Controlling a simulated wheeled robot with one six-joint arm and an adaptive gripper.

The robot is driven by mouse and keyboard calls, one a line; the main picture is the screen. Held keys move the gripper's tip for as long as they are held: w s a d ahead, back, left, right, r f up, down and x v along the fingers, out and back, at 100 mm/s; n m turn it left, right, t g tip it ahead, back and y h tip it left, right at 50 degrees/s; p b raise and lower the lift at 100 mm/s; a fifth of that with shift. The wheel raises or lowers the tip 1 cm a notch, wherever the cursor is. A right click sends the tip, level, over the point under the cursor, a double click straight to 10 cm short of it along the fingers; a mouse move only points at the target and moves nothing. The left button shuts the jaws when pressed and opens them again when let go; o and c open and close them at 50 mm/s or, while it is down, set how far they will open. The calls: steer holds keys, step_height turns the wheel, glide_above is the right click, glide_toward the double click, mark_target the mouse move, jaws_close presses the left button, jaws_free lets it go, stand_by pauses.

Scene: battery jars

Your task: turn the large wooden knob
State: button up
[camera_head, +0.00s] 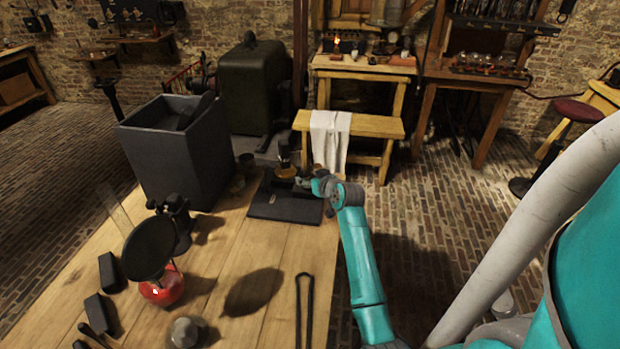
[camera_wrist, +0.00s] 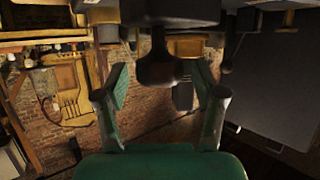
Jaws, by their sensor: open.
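In the head view, a small dark apparatus on a black base (camera_head: 272,207) stands at the table's far right corner. In the wrist view, my gripper (camera_wrist: 162,82) is open, one finger on each side. A dark, rounded, knob-like part (camera_wrist: 158,68) hangs between the fingertips, with gaps showing on both sides. I cannot tell whether this is the same tan part.
A large dark grey open box (camera_head: 160,155) stands left of the apparatus. A black round dish over a red base (camera_head: 162,290) and several dark blocks and tools are nearer on the wooden table (camera_head: 235,260). A bench with a white cloth (camera_head: 328,140) stands behind.

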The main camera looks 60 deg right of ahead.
steer(key=shift+w+d, duration=0.15)
steer(key=shift+w, duration=0.05)
steer(key=c, duration=1.2)
steer(key=shift+o, duration=0.2)
steer(key=shift+m+h, duration=0.3)
steer(key=m+g+h, duration=0.4)
steer(key=m, duration=0.1)
steer(key=shift+w+g, duration=0.1)
steer(key=shift+g, duration=0.2)
steer(key=shift+m+g+h, duration=0.55)
steer(key=shift+m+g, duration=0.75)
steer(key=shift+g, duration=0.1)
steer(key=shift+m+g+h, duration=0.55)
steer(key=shift+m+g, duration=0.75)
steer(key=shift+g, duration=0.1)
